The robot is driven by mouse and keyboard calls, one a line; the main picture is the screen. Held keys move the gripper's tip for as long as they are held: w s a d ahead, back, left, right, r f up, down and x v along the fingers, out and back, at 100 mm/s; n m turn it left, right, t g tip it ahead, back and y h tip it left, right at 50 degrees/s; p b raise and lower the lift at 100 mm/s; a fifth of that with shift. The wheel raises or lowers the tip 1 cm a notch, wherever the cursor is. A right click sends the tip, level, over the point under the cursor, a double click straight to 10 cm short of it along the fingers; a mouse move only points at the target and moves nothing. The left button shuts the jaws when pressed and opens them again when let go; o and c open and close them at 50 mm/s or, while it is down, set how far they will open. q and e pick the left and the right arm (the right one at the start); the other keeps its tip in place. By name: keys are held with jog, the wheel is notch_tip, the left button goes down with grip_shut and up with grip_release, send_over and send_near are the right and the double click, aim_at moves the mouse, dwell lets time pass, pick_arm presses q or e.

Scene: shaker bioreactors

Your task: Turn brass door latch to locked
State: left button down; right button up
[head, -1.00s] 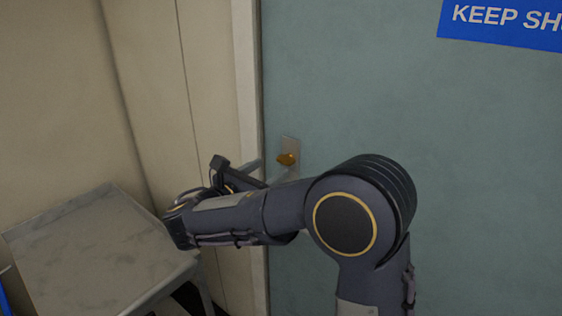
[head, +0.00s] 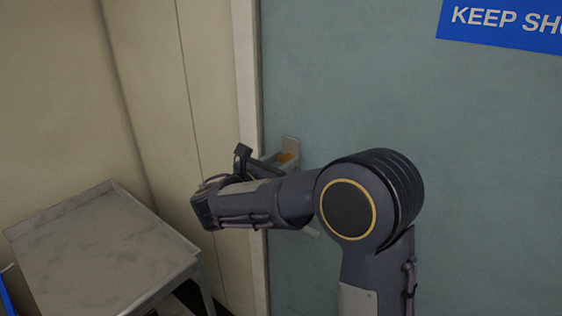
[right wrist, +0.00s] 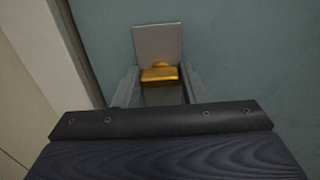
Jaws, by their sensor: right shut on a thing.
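The brass latch (head: 285,157) sits on a small grey plate (head: 291,144) on the teal door (head: 400,110), near the door's left edge. In the right wrist view, the brass latch (right wrist: 161,74) shows below the upper part of its plate (right wrist: 158,42), with its wide side across the picture. My right gripper (head: 282,160) is at the latch, its fingers on either side. It is shut on the latch, and in the right wrist view the right gripper (right wrist: 158,84) partly hides the latch's lower side. My left gripper is not in view.
A grey metal table or cart (head: 95,240) stands at the lower left, against the beige wall (head: 60,90). A pale door frame (head: 247,100) runs along the door's left edge. A blue sign (head: 505,22) is at the top right. The door right of my arm is clear.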

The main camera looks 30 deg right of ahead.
jog(key=shift+c, duration=0.5)
jog(key=shift+f+m+b, duration=0.15)
jog(key=shift+m+b, duration=0.75)
jog(key=shift+m, duration=0.1)
jog(key=m+b, duration=0.4)
jog(key=m, duration=0.1)
jog(key=shift+s+f+b, duration=0.1)
jog(key=shift+f+b, duration=0.05)
jog(key=shift+b, duration=0.15)
jog(key=shift+m+b, duration=5.05)
jog(key=shift+m, duration=0.45)
